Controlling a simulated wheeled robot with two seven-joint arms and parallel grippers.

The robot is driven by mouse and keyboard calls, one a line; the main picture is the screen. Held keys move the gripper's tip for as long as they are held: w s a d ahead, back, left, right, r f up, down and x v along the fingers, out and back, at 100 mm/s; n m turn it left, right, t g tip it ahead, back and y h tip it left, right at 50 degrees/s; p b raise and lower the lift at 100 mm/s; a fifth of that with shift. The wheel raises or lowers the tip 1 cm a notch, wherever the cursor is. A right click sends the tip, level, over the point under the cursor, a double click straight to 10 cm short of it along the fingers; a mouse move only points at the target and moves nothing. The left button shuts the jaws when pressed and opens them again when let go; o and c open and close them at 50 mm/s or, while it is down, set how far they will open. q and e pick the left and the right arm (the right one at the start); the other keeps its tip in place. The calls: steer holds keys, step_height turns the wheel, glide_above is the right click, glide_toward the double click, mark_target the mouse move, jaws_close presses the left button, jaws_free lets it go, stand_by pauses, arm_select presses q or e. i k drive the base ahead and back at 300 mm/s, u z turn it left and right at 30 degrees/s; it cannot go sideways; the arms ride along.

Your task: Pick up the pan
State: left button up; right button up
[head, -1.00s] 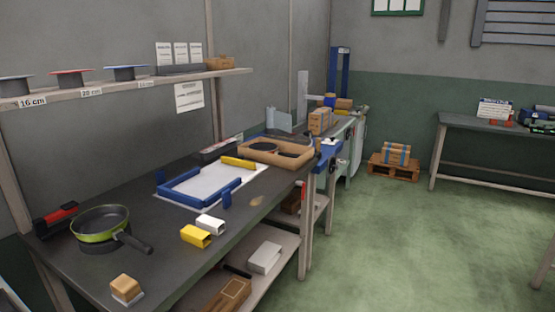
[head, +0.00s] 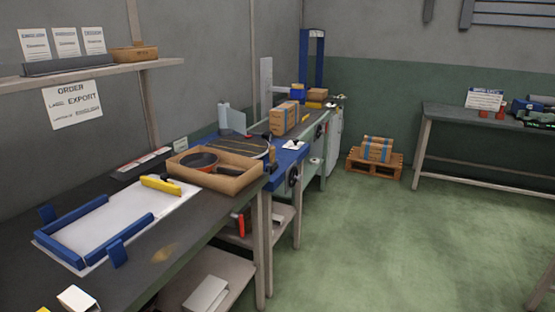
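The green pan is outside the current head view. A dark round pan-like item (head: 201,160) lies in an open cardboard tray (head: 233,183) at the back end of the dark workbench (head: 192,240). Whether it is a pan I cannot tell for sure. Neither of my grippers shows.
A white sheet with a blue frame (head: 122,236) and a yellow block (head: 160,185) lies on the bench. A blue-edged station (head: 292,157) with a cardboard box (head: 285,117) stands behind. A pallet (head: 375,165) sits by the far wall. The green floor (head: 365,245) on the right is clear.

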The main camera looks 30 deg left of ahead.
mark_target(207, 162)
steer(key=u, duration=0.45)
steer(key=i, duration=1.25)
steer(key=u, duration=0.95)
